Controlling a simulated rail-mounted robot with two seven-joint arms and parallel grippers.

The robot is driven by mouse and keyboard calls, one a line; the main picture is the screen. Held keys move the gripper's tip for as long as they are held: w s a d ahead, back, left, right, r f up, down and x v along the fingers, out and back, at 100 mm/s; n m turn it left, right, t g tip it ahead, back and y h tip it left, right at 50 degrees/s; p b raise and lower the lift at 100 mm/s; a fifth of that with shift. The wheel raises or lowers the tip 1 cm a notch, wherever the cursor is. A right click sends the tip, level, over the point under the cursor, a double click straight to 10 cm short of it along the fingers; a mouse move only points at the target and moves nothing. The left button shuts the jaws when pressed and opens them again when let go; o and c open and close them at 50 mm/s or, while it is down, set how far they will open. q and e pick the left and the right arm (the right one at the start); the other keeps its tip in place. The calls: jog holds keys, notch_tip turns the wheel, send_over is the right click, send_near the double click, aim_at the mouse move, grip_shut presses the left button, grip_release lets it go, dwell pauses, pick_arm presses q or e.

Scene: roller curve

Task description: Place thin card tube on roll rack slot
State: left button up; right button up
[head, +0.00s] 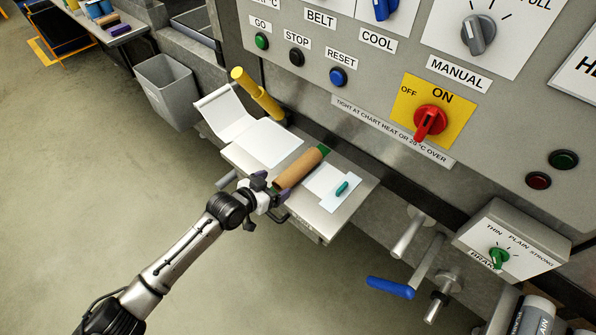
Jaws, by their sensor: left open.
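A brown card tube (298,170) with a dark green piece at its far end lies slantwise on a small grey metal shelf (325,222). My left gripper (272,187) is open at the near end of the tube, with its dark purple fingertips close to it. I cannot tell whether they touch it. At the top left, a bench (118,38) holds several rolls, among them a brown one (107,20); I cannot tell whether this is the roll rack, and no slot is clear. My right gripper is out of view.
White paper (265,142) and a card with a small green item (342,188) lie on the shelf. A yellow cylinder (258,95) stands behind. A grey bin (168,90) is at left. A blue-handled lever (391,287) juts out at right. The floor at left is clear.

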aim_at(281, 180)
pick_arm(q)
jog(key=b+x, duration=0.1)
jog(key=x, duration=0.3)
jog(key=shift+f+b, duration=0.3)
jog(key=shift+b, duration=0.1)
jog(key=shift+w+d+f, duration=0.15)
jog(key=shift+w+d, duration=0.2)
jog(key=shift+w, duration=0.15)
jog(key=c, duration=1.1)
